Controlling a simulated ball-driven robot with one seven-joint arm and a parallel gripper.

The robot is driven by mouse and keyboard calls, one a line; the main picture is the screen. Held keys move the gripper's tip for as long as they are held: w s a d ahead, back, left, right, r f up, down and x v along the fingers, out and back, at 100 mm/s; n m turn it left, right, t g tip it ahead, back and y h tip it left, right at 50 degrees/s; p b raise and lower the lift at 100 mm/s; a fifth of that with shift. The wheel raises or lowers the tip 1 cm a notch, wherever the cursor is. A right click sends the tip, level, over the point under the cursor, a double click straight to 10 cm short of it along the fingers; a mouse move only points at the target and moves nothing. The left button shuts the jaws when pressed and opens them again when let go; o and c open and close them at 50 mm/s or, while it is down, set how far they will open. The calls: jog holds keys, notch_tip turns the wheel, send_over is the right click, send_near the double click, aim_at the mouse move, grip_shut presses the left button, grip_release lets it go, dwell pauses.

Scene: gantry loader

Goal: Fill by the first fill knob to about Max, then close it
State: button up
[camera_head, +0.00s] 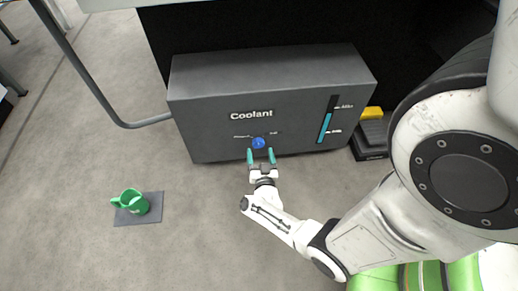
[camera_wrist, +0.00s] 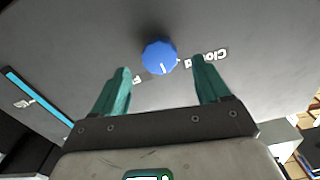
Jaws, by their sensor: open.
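The grey Coolant box (camera_head: 275,100) carries a blue knob (camera_head: 258,143) low on its front. The knob also shows in the wrist view (camera_wrist: 159,55), with a white mark at its lower edge, between an upside-down "Closed" label (camera_wrist: 207,58) and a partly hidden label. A gauge (camera_head: 328,119) at the box's right has a teal column that ends a little below the Max label. My gripper (camera_head: 261,156) is open. Its teal fingers stand on both sides just in front of the knob; I cannot tell whether they touch it.
A dark block with a yellow top (camera_head: 372,113) stands right of the box. A grey rail (camera_head: 88,80) runs at left.

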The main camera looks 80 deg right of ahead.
aim_at(258, 145)
jog(key=shift+b+x, duration=0.45)
jog(key=shift+x, duration=1.55)
jog(key=c, duration=1)
jog(key=shift+c, duration=0.2)
jog(key=shift+n, duration=0.4)
jog(key=n+p, duration=0.1)
jog(key=n, duration=0.2)
jog(key=shift+a+n+p, duration=0.1)
jog(key=shift+n+p, duration=0.2)
jog(key=shift+w+n+p, duration=0.1)
jog(key=shift+n+p, duration=0.3)
jog(key=shift+n, duration=1.7)
